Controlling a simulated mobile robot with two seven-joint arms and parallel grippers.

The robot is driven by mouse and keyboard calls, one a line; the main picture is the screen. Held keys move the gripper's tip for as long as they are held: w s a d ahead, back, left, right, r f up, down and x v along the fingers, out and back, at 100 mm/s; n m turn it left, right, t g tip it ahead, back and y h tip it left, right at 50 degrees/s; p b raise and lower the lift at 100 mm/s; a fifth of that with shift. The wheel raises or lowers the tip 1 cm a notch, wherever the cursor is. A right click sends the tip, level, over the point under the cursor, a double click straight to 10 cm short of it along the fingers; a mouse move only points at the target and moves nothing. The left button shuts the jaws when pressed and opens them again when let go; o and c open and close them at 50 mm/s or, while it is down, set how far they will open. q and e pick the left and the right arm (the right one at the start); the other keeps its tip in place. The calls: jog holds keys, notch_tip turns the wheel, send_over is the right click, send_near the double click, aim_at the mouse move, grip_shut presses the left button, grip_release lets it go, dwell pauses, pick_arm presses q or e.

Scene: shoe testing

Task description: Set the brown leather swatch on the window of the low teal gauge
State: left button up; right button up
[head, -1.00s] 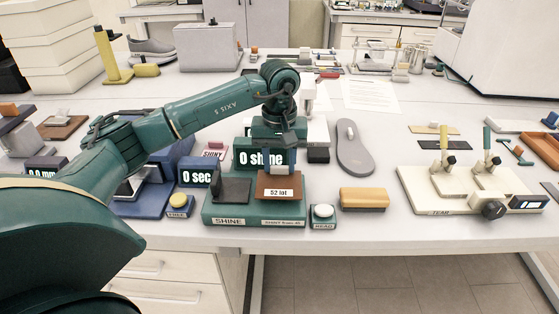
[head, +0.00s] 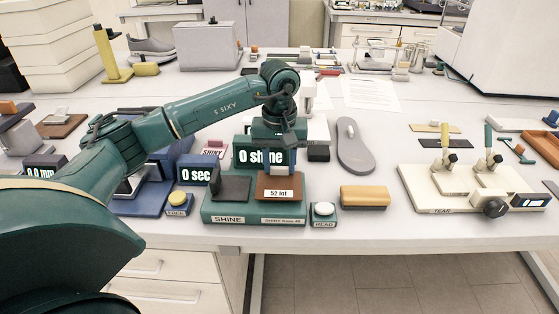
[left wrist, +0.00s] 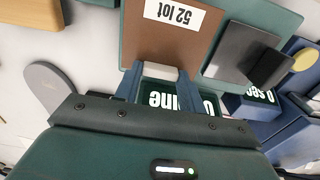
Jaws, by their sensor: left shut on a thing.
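The brown leather swatch (head: 280,184), with a white "52 lot" label, is over the right part of the low teal gauge (head: 250,213), marked SHINE. It also shows in the left wrist view (left wrist: 150,45). My left gripper (head: 280,160) is above the swatch's back edge. In the left wrist view its fingers (left wrist: 155,82) are shut on the swatch's pale grip tab. The swatch looks flat and very close to the gauge top; I cannot tell whether it touches. The gauge's window is not visible, with the swatch over that part. My right gripper is not in view.
A dark hinged-looking plate (head: 231,188) stands on the gauge's left part. A "0 shine" display (head: 262,156) is behind. A READ button (head: 323,211) and a tan block (head: 364,197) are to the right. A blue device with a yellow button (head: 178,199) is left.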

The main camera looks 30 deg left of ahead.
pick_arm(q)
jog(key=shift+f+b, duration=0.5)
jog(key=shift+f, duration=0.2)
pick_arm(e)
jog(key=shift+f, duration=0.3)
pick_arm(q)
jog(key=o, duration=1)
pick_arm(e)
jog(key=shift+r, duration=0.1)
pick_arm(q)
jog(key=shift+o, duration=0.2)
jog(key=shift+w+r, duration=0.1)
jog(key=shift+r, duration=0.4)
notch_tip(320, 180, up, 12)
jog(key=shift+r, duration=0.15)
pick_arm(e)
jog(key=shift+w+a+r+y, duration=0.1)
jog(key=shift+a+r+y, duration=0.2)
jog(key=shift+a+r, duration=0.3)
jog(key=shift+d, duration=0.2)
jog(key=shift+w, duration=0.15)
